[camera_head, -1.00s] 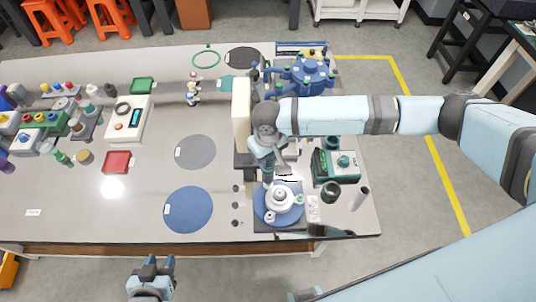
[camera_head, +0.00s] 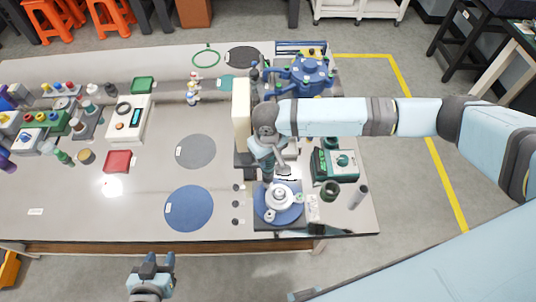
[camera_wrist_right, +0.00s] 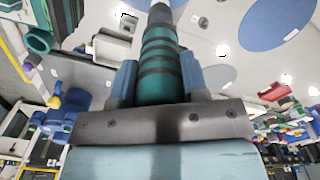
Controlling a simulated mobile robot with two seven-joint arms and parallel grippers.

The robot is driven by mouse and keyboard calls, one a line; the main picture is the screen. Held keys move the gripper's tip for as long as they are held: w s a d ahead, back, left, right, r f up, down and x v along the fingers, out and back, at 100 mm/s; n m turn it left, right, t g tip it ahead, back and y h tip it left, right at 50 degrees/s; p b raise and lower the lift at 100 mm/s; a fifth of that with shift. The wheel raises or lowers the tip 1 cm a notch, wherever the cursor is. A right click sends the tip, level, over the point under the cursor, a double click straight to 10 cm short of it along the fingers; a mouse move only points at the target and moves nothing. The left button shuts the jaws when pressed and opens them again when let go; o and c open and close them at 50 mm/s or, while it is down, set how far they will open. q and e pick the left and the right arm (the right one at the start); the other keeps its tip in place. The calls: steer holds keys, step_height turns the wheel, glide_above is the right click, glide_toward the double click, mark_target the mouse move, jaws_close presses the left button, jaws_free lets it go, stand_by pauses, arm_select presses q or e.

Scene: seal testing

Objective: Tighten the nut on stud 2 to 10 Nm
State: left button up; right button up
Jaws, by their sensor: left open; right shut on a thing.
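My right gripper (camera_head: 270,168) is over the round fixture at the table's right side. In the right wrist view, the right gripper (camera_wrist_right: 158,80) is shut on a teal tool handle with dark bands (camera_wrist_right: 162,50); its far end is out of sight. The white flanged fixture (camera_head: 279,198) sits on a blue disc (camera_head: 262,212) just in front of the right gripper. Its studs and nuts are too small to tell apart, so I cannot pick out stud 2 or see whether the tool touches it. My left gripper (camera_head: 152,263) is open and empty, in front of the table edge.
A cream upright block (camera_head: 241,112) stands behind the fixture. A green-and-dark device (camera_head: 336,165), a dark green cup (camera_head: 330,190) and a grey cylinder (camera_head: 359,195) are to its right. Several small dark pieces lie left of it. A blue mat (camera_head: 189,208) lies further left.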

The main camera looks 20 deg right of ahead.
steer(key=shift+f+b, duration=0.3)
steer(key=shift+f, duration=0.75)
stand_by(0.9)
steer(key=shift+f+p, duration=0.1)
steer(key=shift+p, duration=0.4)
stand_by(0.9)
step_height(320, 180, up, 3)
steer(key=p, duration=0.3)
steer(key=shift+f, duration=0.15)
steer(key=shift+r, duration=1.15)
